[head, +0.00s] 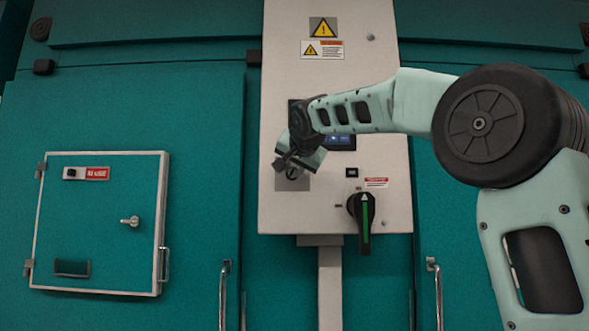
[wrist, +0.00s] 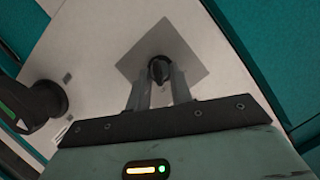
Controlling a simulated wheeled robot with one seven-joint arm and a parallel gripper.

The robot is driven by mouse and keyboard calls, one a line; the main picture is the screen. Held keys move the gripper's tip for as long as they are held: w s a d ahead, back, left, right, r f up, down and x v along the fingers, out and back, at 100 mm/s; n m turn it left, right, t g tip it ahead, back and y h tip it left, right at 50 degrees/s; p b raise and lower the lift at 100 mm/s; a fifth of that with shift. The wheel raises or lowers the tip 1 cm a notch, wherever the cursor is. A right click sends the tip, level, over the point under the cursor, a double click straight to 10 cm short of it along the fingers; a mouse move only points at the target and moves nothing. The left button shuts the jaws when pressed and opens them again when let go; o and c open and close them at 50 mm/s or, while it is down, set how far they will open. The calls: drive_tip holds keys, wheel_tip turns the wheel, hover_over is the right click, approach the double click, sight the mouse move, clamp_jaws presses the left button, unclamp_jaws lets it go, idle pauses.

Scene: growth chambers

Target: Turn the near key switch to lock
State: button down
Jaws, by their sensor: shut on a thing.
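The key switch (wrist: 159,68) is a small dark round knob on a grey square plate (wrist: 190,50) on the pale control panel. In the head view the plate (head: 282,184) sits at the panel's lower left, and my gripper partly covers the switch (head: 292,173). My gripper (wrist: 160,84) reaches the switch, with one finger on each side of it, and is shut on it. In the head view my gripper (head: 289,163) is tilted down toward the plate. The switch's exact turn angle is hard to read.
A black rotary handle with a green stripe (head: 365,215) juts out right of the switch; it also shows in the wrist view (wrist: 38,104). A small screen (head: 341,142) is partly behind my arm. A teal door with an "IN USE" label (head: 97,174) is at left.

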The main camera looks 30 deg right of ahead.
drive_tip(key=n, duration=0.1)
drive_tip(key=n+g+h, duration=0.1)
drive_tip(key=n+h, duration=0.1)
drive_tip(key=n, duration=0.1)
drive_tip(key=shift+w+a+r+g, duration=0.1)
drive_tip(key=shift+w+a+g, duration=0.05)
drive_tip(key=shift+a+g, duration=0.15)
drive_tip(key=n+h, duration=0.1)
drive_tip(key=n, duration=0.1)
drive_tip(key=n+g+h, duration=0.1)
drive_tip(key=shift+w+a+n, duration=0.15)
drive_tip(key=shift+a+n, duration=0.05)
drive_tip(key=shift+n, duration=0.2)
drive_tip(key=shift+h, duration=0.4)
drive_tip(key=c, duration=1.6)
unclamp_jaws()
drive_tip(key=b+v, duration=0.2)
drive_tip(key=v, duration=1.5)
drive_tip(key=shift+a+r+b, duration=0.2)
drive_tip(key=shift+b, duration=0.1)
